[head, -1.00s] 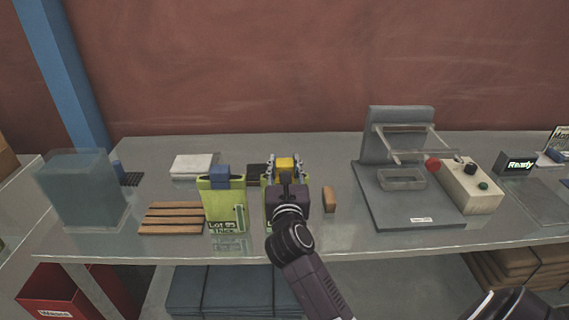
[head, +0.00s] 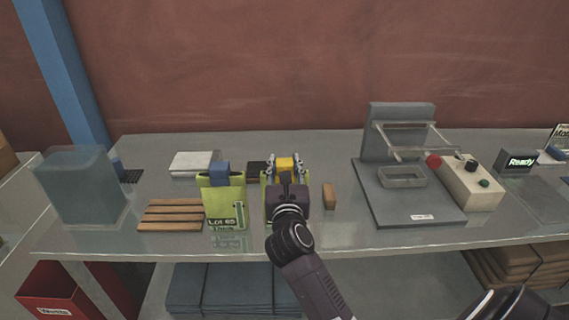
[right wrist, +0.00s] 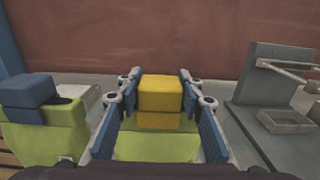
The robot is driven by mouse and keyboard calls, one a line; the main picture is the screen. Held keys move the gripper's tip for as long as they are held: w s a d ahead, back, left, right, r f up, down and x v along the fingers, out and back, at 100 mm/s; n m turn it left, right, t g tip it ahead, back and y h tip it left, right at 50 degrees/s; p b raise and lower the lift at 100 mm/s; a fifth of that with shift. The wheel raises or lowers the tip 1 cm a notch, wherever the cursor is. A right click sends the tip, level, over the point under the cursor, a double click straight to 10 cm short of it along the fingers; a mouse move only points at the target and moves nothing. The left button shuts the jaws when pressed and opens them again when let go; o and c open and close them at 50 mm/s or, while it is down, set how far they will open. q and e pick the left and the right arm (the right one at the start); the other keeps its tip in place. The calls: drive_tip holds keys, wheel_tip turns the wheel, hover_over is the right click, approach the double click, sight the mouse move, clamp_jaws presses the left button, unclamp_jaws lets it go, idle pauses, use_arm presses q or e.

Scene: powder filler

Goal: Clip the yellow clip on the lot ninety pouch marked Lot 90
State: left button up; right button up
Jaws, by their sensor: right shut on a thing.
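The yellow clip (head: 285,164) is held between the fingers of my right gripper (head: 286,169), which is shut on it. In the right wrist view, the yellow clip (right wrist: 160,94) sits between the blue finger pads, at the top of a green pouch (right wrist: 158,147). I cannot tell whether it grips the pouch's edge. My gripper covers most of this pouch in the head view, and its label is hidden. Another green pouch (head: 224,204) stands upright to its left, wearing a blue clip (head: 219,173); its label seems to read Lot 65, Thick. My left gripper is out of view.
A slatted wooden rack (head: 171,215) lies left of the pouches. A brown block (head: 329,196) stands close right of my gripper. A grey press (head: 402,155) and control box (head: 473,186) stand further right. A clear bin (head: 80,187) is at far left.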

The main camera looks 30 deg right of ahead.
drive_tip(key=shift+f, duration=0.4)
drive_tip(key=o, duration=1)
drive_tip(key=shift+s, duration=0.1)
drive_tip(key=shift+v, duration=5.95)
drive_tip(key=shift+r, duration=0.15)
